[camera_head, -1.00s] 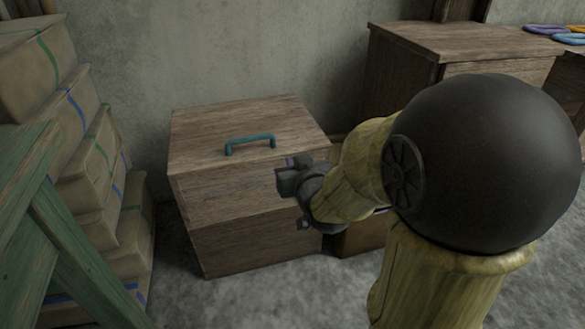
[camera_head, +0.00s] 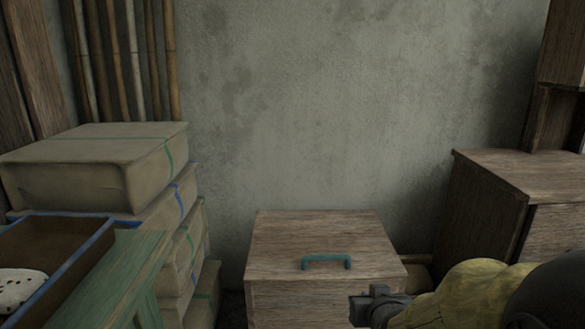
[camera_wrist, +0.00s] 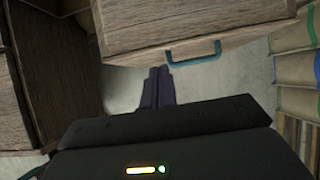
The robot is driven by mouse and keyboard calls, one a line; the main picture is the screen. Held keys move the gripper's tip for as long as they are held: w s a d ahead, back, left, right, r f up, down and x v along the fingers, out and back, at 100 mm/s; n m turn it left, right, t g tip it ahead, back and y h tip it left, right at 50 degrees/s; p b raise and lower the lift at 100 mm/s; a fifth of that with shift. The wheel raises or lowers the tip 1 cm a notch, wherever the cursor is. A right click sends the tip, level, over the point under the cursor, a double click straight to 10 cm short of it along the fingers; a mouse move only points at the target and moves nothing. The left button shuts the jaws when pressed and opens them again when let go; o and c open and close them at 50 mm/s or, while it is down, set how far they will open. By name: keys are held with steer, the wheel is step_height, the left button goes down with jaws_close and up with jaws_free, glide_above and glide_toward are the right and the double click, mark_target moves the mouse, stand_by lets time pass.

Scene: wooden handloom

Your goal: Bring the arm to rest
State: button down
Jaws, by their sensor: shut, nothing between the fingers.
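My gripper (camera_head: 362,308) is low in the head view, just in front of the right part of a wooden chest (camera_head: 268,243) with a teal handle (camera_head: 326,261) on its closed lid. In the wrist view my gripper (camera_wrist: 158,72) has its two dark fingers together with nothing between them. The chest (camera_wrist: 180,22) and its teal handle (camera_wrist: 195,57) lie beyond the fingertips there; the fingers appear apart from the handle. Most of my arm is cut off at the lower right of the head view.
Stacked wrapped parcels (camera_head: 95,170) stand at the left, beside a green wooden stand (camera_head: 118,275) with a blue-edged tray (camera_head: 62,262). A wooden cabinet (camera_head: 488,205) stands at the right. Bamboo poles (camera_head: 130,60) lean at the back wall. The wall area above the chest is clear.

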steer(key=s+a+r+g+p, duration=0.2)
steer(key=s+r+g+p, duration=0.9)
steer(key=p, duration=0.8)
step_height(320, 180, up, 37)
steer(key=s+t+p, duration=0.2)
steer(key=p, duration=3.4)
steer(key=shift+d, duration=0.2)
